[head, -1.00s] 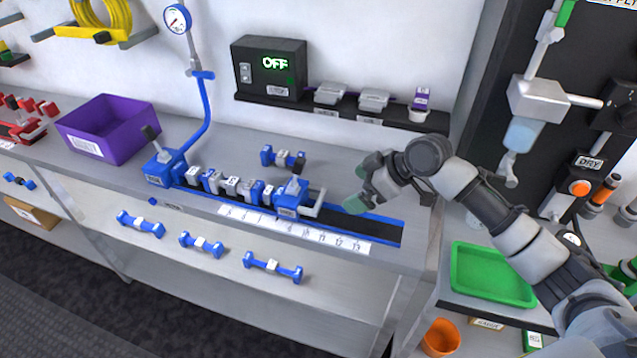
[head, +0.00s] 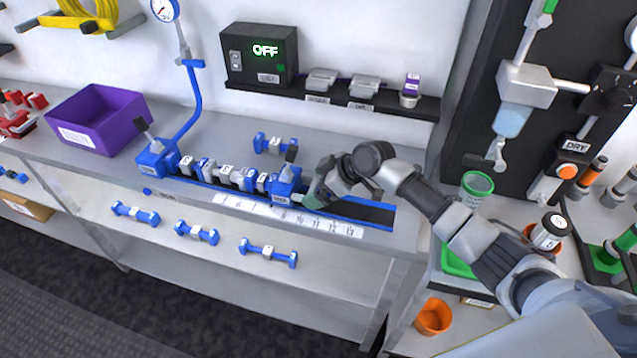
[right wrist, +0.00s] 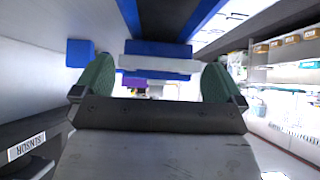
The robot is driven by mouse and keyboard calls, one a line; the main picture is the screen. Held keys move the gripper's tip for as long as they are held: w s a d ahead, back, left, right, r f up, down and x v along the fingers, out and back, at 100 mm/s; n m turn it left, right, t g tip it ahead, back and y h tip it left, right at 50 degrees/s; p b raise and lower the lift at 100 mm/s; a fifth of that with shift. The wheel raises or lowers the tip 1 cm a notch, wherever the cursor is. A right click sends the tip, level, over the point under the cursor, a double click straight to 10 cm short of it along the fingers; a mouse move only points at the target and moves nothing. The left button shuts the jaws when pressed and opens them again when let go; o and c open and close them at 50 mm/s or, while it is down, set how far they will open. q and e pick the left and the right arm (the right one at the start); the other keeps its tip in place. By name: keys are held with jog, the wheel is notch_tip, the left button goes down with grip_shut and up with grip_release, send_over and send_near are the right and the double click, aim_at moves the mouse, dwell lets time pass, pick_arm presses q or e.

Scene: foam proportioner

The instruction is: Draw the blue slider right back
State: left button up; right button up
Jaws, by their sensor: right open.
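The blue slider (head: 284,183) sits on the blue-edged black rail (head: 365,212), at the right end of a row of blue and white pieces. My right gripper (head: 314,196) is open at the slider's right side, over the rail, and hides the slider's grey handle in the head view. In the right wrist view, the pale handle bar (right wrist: 160,63) lies across the gap between the green fingertips (right wrist: 156,80), with the blue slider (right wrist: 158,48) behind it. I cannot tell whether the fingers touch the handle. My left gripper is not in view.
A numbered white scale (head: 300,220) runs along the rail's front. A blue-ended spool (head: 274,144) lies behind the rail. A blue end block (head: 155,160) with a hose stands at the rail's left end. The rail right of my gripper is bare.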

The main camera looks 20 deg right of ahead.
jog(key=c, duration=1)
jog(key=s+d, duration=0.2)
jog(key=d, duration=0.2)
jog(key=s+d, duration=0.5)
jog(key=d, duration=0.2)
jog(key=shift+s+d, duration=0.3)
jog(key=shift+s, duration=0.1)
jog(key=shift+s+d, duration=0.15)
jog(key=shift+d, duration=0.1)
jog(key=o, duration=1)
jog(key=shift+r, duration=0.1)
